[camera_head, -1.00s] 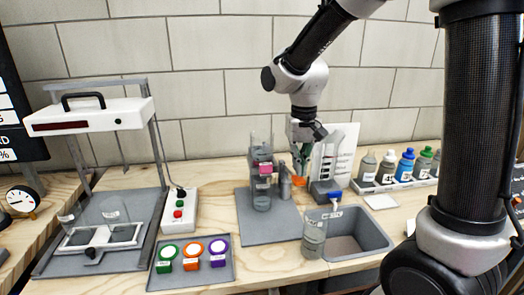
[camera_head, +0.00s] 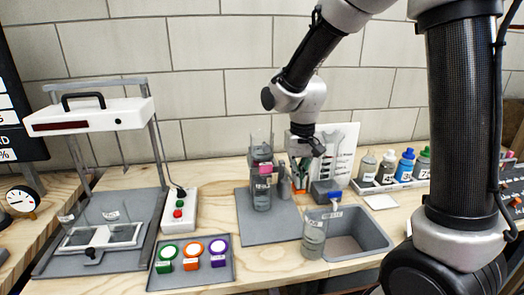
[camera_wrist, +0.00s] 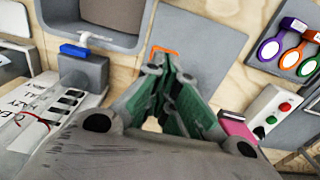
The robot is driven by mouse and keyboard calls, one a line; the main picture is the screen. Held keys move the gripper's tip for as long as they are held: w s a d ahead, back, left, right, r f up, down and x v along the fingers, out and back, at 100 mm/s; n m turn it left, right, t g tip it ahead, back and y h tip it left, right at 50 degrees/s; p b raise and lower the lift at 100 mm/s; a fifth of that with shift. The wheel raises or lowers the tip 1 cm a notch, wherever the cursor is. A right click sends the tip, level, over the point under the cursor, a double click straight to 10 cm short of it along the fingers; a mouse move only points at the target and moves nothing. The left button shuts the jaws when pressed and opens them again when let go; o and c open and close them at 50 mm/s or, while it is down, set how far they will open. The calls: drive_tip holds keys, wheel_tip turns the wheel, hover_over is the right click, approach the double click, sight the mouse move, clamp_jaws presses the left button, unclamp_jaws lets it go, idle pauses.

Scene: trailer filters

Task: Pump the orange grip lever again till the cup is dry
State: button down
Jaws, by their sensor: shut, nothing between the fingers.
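The orange grip lever (camera_head: 294,187) shows in the head view beside the filter stand, mostly hidden by my gripper. In the wrist view the orange lever (camera_wrist: 165,50) appears as a thin bar just past my fingertips. My gripper (camera_head: 299,181) is shut and points down at the lever, with nothing between its green-padded fingers. In the wrist view my gripper (camera_wrist: 163,66) is at or very near the lever; contact is unclear. The clear cup (camera_head: 261,139) sits atop the filter stand with a pink clip (camera_head: 265,169). Its liquid level is too small to tell.
A grey mat (camera_head: 250,219) lies under the stand. A sink (camera_head: 376,238) with a blue-handled tap (camera_head: 334,196) and a clear beaker (camera_head: 314,238) are right. Bottles (camera_head: 386,168) line the back right. A tray (camera_head: 220,271) of colored rings is front left.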

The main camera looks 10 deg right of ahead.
drive_tip(key=shift+f, duration=1.3)
drive_tip(key=shift+r, duration=3.45)
drive_tip(key=shift+f, duration=0.1)
drive_tip(key=shift+f, duration=3.4)
drive_tip(key=shift+r, duration=3.5)
wheel_tip(320, 180, up, 5)
